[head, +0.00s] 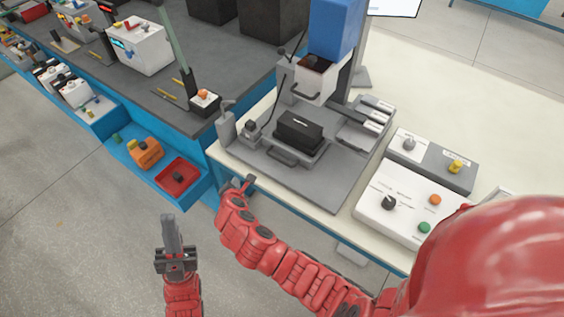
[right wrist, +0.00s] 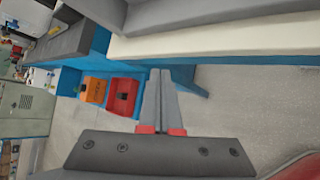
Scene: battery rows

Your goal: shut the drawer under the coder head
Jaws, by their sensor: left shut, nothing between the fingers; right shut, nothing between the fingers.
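The coder head (head: 337,25) is a blue block on a column above the machine on the cream table. Under it, a small white drawer (head: 316,88) with a dark inside and a dark front handle appears pulled out. My right gripper (head: 243,184) is shut and empty, low by the table's front edge, well apart from the drawer. In the right wrist view its fingers (right wrist: 160,98) are together, and the drawer does not show there. My left gripper (head: 170,228) is shut and empty over the floor, further left and also away from the drawer.
A black block (head: 299,130) sits on the grey machine base (head: 325,184), with another handle in front. Control boxes (head: 405,203) with knobs and buttons stand to the right. Orange and red bins (head: 178,176) lie on a blue shelf at left. The floor between is clear.

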